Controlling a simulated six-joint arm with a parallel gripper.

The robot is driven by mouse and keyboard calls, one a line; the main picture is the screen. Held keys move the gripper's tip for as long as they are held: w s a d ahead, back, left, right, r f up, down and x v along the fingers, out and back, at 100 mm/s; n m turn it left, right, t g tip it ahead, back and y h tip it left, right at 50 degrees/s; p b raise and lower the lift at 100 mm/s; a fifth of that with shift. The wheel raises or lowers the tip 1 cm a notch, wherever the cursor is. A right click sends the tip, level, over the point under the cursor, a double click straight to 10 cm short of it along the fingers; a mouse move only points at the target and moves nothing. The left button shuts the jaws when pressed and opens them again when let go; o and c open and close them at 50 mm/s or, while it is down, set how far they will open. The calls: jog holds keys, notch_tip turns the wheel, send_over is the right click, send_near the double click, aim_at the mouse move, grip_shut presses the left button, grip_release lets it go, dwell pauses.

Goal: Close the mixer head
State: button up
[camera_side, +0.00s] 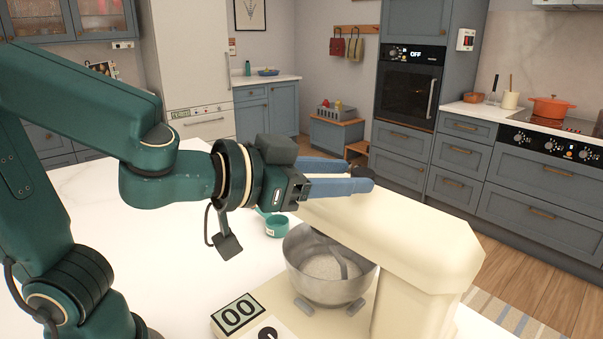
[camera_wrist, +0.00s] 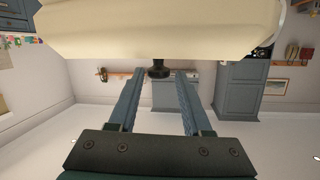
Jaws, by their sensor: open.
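The cream mixer (camera_side: 400,240) stands on the worktop, its head (camera_side: 395,225) reaching over the steel bowl (camera_side: 318,285). The head looks near level; I cannot tell whether it is fully down. A grey beater (camera_side: 344,262) hangs from it into the bowl, which holds something white. My gripper (camera_side: 345,180) is open at the head's front end, its blue fingers lying just above the top. In the wrist view the head (camera_wrist: 160,30) fills the top. A dark knob (camera_wrist: 158,68) on it sits between the fingertips, apart from both fingers.
A teal measuring cup (camera_side: 277,226) stands behind the bowl. The white worktop (camera_side: 120,215) is clear to the left. Cabinets and an oven (camera_side: 408,90) stand well back.

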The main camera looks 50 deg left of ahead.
jog(key=shift+v, duration=0.8)
jog(key=shift+f, duration=0.1)
